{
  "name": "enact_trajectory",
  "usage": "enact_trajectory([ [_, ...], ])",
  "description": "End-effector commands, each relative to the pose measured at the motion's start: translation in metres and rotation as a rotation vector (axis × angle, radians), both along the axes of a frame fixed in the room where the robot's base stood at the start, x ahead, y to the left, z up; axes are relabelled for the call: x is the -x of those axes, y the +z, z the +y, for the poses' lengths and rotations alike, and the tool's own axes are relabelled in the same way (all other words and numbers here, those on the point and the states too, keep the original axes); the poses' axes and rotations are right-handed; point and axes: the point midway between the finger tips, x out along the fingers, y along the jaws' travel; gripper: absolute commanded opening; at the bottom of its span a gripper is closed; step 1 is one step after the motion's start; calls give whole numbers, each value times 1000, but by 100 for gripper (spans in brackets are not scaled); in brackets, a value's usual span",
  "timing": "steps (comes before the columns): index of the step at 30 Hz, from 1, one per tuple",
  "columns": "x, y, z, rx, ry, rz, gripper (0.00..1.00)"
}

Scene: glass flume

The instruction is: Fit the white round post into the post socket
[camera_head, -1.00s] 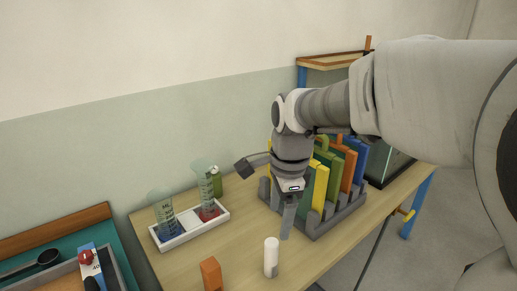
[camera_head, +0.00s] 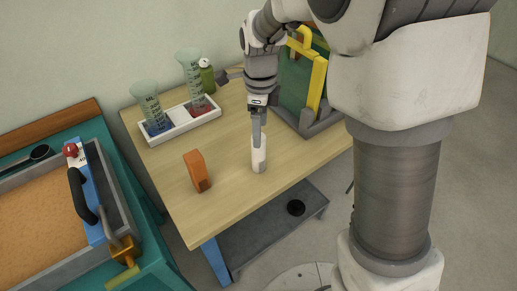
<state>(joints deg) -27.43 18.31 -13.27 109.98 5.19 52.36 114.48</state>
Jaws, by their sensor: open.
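The white round post (camera_head: 259,158) stands upright on the wooden table, near its front edge. My gripper (camera_head: 257,136) points down right at the post's top, with a grey finger in front of its upper part. The jaws are open; whether the post lies between the fingers I cannot tell. I cannot make out the post socket in this view.
An orange block (camera_head: 197,171) stands left of the post. A white tray (camera_head: 185,125) holds two measuring cylinders, with a green bottle (camera_head: 207,76) behind. A grey rack (camera_head: 322,125) with coloured panels is at the right. A sand-filled box (camera_head: 40,205) is at the left.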

Motion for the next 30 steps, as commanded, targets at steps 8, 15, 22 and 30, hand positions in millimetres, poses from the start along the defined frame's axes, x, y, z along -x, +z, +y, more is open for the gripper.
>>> enact_trajectory([
  [8, 0, -42, 0, -1, -1, 0, 82],
  [15, 1, -57, 1, 0, -1, 1, 82],
  [22, 2, -91, 4, 0, 0, 1, 82],
  [30, 2, -96, 4, -1, 0, -1, 82],
])
